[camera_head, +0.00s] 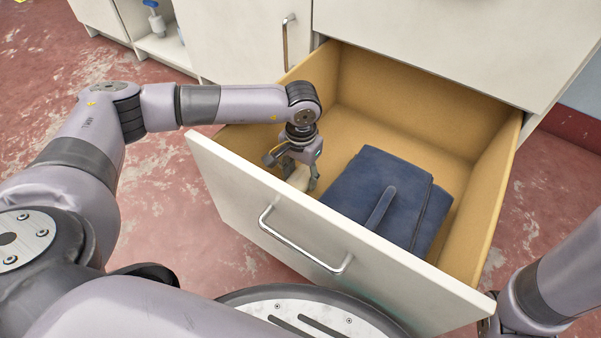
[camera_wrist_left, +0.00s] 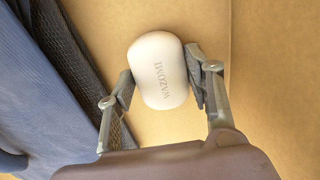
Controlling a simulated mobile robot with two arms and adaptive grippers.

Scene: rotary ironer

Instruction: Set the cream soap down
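The cream soap (camera_wrist_left: 158,70) is an oval bar with lettering pressed into it. My left gripper (camera_wrist_left: 161,84) has a finger on each side of it in the left wrist view, and both pads appear to touch it. In the head view my left gripper (camera_head: 293,170) reaches down inside the open drawer, with the soap (camera_head: 299,178) between its fingers near the drawer's left end. I cannot tell whether the soap touches the drawer floor. My right arm shows at the lower right of the head view, but its gripper is not visible.
The open drawer (camera_head: 480,212) has tan inner walls and a white front with a metal handle (camera_head: 300,243). A folded dark blue cloth (camera_head: 372,187) lies in it, right of the gripper. Bare floor shows behind the cloth. A white cabinet (camera_head: 235,40) stands behind.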

